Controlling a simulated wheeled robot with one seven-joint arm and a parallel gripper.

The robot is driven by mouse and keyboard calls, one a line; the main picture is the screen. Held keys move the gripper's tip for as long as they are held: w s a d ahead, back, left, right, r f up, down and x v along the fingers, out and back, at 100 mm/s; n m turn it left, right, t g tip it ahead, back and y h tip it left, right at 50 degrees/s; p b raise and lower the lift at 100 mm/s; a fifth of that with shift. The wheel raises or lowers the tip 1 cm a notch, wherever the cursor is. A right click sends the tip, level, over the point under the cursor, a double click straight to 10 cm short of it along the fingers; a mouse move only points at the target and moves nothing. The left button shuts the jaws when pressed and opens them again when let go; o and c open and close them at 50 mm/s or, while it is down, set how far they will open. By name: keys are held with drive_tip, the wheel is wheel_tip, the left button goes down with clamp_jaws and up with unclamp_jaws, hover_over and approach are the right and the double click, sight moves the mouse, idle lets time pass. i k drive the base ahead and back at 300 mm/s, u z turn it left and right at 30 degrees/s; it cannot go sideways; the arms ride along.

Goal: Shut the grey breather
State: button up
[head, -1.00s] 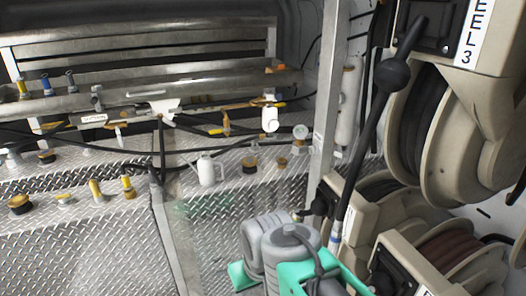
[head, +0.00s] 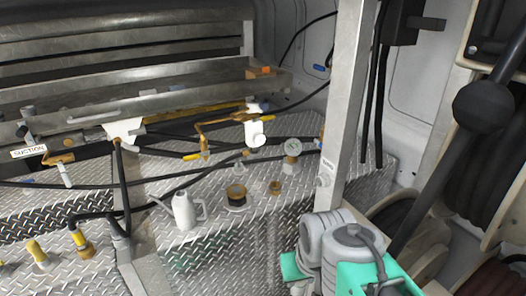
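I cannot tell for certain which fitting is the grey breather. A pale canister-like fitting (head: 254,133) stands at the back of the diamond-plate deck, by a brass valve with a yellow handle. A low cap with an amber top and a dark base (head: 237,197) and a smaller brass cap (head: 275,188) sit on the deck in front of it. My grey and teal arm shows at the lower right, apart from these fittings. My gripper is not in view.
A white oil can (head: 187,210) and a round gauge (head: 292,148) stand on the deck. A metal post (head: 348,100) rises right of them. Hose reels (head: 490,170) and a black ball-ended hose (head: 484,105) fill the right. Black hoses cross the deck.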

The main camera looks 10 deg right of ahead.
sight(238, 165)
drive_tip(key=i, duration=1)
drive_tip(key=u, duration=0.25)
